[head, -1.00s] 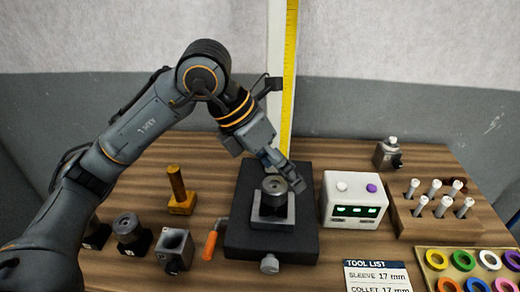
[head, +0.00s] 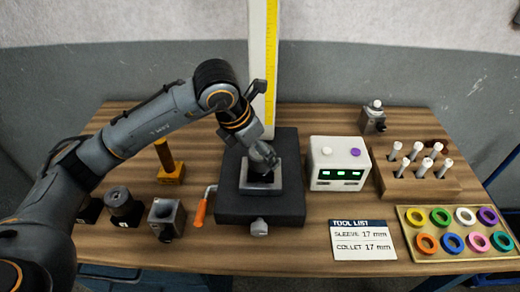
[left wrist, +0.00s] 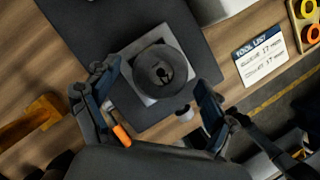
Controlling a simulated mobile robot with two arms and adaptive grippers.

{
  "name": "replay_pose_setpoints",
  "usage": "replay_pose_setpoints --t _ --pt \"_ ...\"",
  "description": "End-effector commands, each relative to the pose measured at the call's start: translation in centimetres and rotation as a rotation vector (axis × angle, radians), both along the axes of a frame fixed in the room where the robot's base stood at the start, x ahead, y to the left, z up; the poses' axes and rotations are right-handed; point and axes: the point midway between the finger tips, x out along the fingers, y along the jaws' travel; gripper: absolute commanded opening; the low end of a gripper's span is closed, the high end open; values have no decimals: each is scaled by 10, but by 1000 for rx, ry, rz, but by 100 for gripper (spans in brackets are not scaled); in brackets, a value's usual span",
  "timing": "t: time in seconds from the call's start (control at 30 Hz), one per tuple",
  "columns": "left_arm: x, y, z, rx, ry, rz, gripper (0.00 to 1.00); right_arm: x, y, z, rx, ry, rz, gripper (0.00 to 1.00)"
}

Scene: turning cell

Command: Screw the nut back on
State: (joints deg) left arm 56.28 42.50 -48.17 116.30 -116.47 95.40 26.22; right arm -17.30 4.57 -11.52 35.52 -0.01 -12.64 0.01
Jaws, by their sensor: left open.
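A round dark metal piece with a central hole (left wrist: 158,70), seemingly the nut, sits on a pale square block (left wrist: 137,49) in the black fixture (head: 232,210). The wrist view shows it from above; in the head view my gripper largely covers it. My left gripper (head: 263,158) points down over the block. In the left wrist view its fingers are spread, one on each side of the round piece, with gaps between. I cannot tell whether the piece is threaded on. My right gripper is in neither view.
An orange-handled crank (head: 199,212) sticks out left of the fixture. A white box with green displays (head: 338,165) stands close on the right. Dark holders (head: 124,208), a grey block (head: 166,219) and a yellow post (head: 168,165) stand left. Pegs and colored rings are farther right.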

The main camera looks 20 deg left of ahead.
Motion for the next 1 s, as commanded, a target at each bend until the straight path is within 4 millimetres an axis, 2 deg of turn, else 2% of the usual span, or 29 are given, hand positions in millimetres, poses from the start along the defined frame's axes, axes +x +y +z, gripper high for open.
replay_pose_setpoints --t 0.2,0.5,0.8,1.0 --pt "6 -3 -15 0 -1 0 85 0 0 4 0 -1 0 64" --pt "6 -4 -17 0 -1 0 85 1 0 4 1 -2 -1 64" --pt "6 -4 -17 0 -1 0 24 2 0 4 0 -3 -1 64" --pt "7 -3 -20 1 -2 -77 21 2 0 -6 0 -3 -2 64"
